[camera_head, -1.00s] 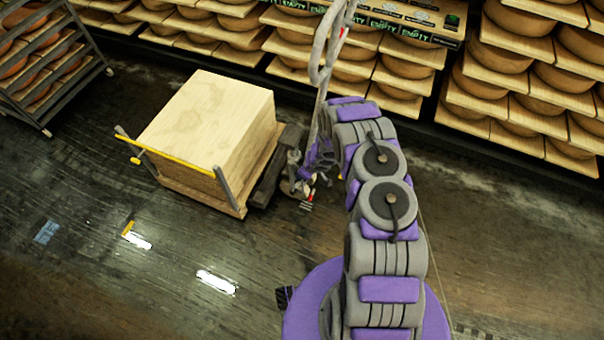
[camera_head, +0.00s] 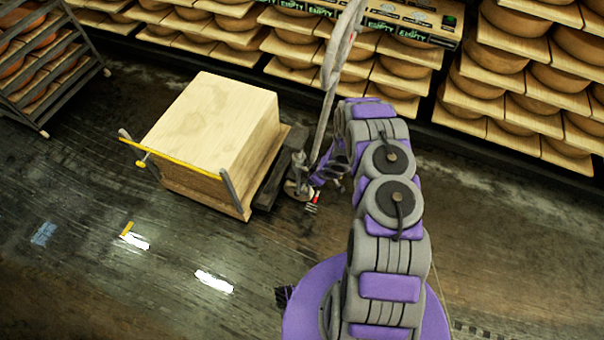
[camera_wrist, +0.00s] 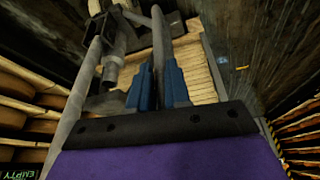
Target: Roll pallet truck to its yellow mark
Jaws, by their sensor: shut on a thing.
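The pallet truck (camera_head: 266,188) stands left of my arm, its dark body beside a large wooden box (camera_head: 215,125) on a pallet. Its tall grey handle (camera_head: 345,60) rises and leans right. A yellow mark (camera_head: 127,229) lies on the floor to the lower left of the load, apart from it; it also shows in the wrist view (camera_wrist: 242,67). My gripper (camera_head: 328,172) is low by the truck's handle side. In the wrist view its blue fingers (camera_wrist: 158,85) are closed around the grey handle bar. The truck's wheels are mostly hidden.
A blue floor mark (camera_head: 43,233) lies farther left. A cheese rack (camera_head: 50,65) stands at upper left, and cheese shelves (camera_head: 545,85) line the back. The floor at lower left is clear.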

